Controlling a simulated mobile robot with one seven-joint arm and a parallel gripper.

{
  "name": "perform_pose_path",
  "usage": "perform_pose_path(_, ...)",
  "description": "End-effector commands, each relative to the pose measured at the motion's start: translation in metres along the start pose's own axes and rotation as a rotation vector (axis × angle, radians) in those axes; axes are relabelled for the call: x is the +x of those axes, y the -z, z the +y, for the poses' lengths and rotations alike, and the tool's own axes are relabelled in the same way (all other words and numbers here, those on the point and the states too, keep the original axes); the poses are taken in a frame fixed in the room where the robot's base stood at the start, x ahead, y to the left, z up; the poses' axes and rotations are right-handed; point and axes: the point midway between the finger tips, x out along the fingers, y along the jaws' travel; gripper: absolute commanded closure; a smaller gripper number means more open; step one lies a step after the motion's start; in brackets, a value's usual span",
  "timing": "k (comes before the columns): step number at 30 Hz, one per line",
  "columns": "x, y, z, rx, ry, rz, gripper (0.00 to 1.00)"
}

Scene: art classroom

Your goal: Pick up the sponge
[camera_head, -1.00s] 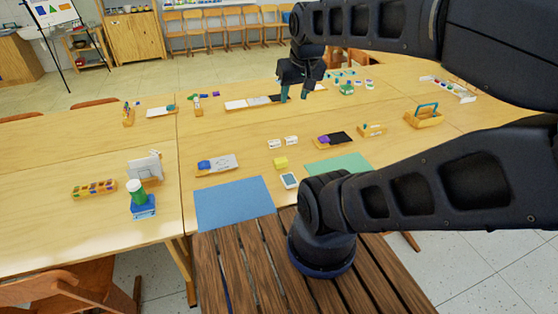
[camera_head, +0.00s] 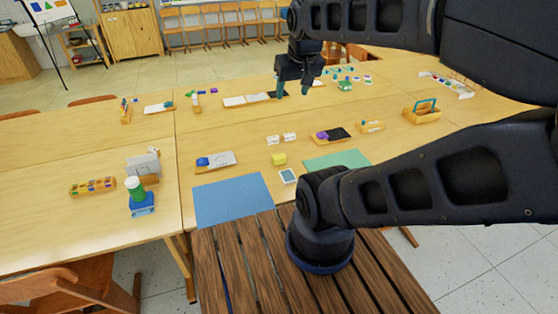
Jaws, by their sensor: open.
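A small yellow block, which looks like the sponge (camera_head: 279,159), lies on the table just above a small white-framed card. My gripper (camera_head: 292,90) is above the far part of the table, with its two fingers apart and pointing down. It is empty and well beyond the yellow block in the picture, not touching it. Nothing covers the block.
A blue mat (camera_head: 233,199) and a green mat (camera_head: 337,161) lie near the front edge. A tray with a purple item and black pad (camera_head: 331,135) is to the right. Bare tabletop lies left of the boxes.

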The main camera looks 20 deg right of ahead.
Motion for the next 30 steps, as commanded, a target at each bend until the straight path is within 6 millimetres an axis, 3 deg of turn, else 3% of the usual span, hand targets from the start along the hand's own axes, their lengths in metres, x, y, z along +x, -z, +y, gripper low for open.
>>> perform_pose_path(9,0.001,0.001,-0.001,0.001,0.004,0.001,0.38)
perform_pose_path(13,0.008,0.014,-0.011,0.016,0.043,0.014,0.38)
perform_pose_path(24,0.059,0.109,-0.069,0.201,0.268,0.135,0.38)
perform_pose_path(30,0.095,0.159,-0.085,0.357,0.331,0.201,0.38)
